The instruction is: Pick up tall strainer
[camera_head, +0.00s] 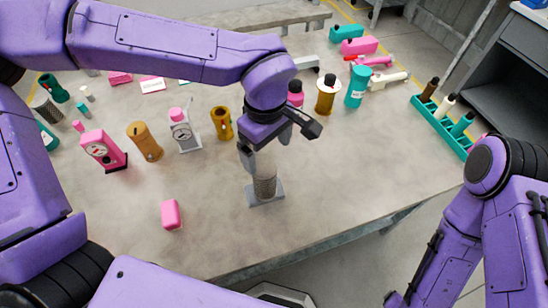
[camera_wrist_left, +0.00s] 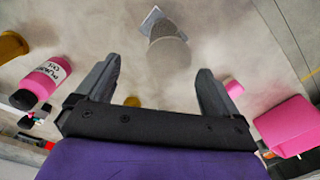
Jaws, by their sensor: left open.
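The tall strainer (camera_head: 265,182) stands upright on a grey square base (camera_head: 258,199) near the front middle of the table. It is a mesh cylinder, and its upper part is hidden behind my left gripper in the head view. My left gripper (camera_head: 266,152) is open and is over or beside the strainer's top. In the left wrist view the strainer (camera_wrist_left: 168,57) shows just beyond the two open fingers (camera_wrist_left: 155,76), roughly in line with the gap, and nothing is held. Whether a finger touches it I cannot tell. My right arm is at the right, with its gripper out of view.
A pink block (camera_head: 172,214) lies to the left. A pink gauge unit (camera_head: 103,150), brown cylinder (camera_head: 145,142) and grey gauge (camera_head: 184,132) stand farther left. A teal rack (camera_head: 440,128) is at the right edge. The table front right of the strainer is clear.

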